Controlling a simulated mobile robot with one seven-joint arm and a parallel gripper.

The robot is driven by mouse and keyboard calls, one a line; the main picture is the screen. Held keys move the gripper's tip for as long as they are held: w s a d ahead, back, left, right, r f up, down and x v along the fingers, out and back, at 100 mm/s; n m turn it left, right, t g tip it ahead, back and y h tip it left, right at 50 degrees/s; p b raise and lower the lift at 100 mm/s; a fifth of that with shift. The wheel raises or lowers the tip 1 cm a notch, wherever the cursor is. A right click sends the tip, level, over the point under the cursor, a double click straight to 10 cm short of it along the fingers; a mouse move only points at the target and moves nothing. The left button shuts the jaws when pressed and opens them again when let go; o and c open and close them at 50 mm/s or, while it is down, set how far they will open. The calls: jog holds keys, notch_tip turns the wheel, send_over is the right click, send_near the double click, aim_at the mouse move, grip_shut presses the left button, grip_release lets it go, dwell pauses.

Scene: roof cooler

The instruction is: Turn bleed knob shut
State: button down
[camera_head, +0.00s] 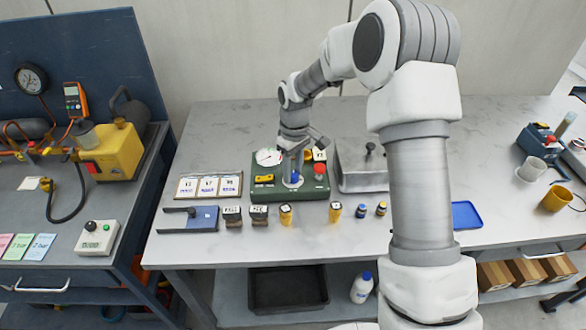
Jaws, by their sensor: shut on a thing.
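A dark green panel box (316,191) stands on the grey table. It bears a round white gauge (268,157), a yellow part (264,179), a red knob (320,169) and a small blue knob (295,177) on a pale round base. My gripper (294,174) points down over the panel and is shut on the blue knob, which I take for the bleed knob. The gripper partly hides the knob, so its angle does not show.
A grey metal box (361,170) with a black knob stands just right of the panel. A card tray (208,186), a blue fixture (190,219) and several small blocks and bottles line the left and front. A blue tray (466,215) lies at right.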

aim_at(294, 172)
jog(key=shift+n, duration=1.1)
jog(key=c, duration=0.5)
grip_release()
notch_tip(294, 172, up, 18)
jog(key=p, duration=0.1)
jog(key=shift+w+d+f, duration=0.15)
jog(key=shift+w+f, duration=0.1)
jog(key=shift+w, duration=0.05)
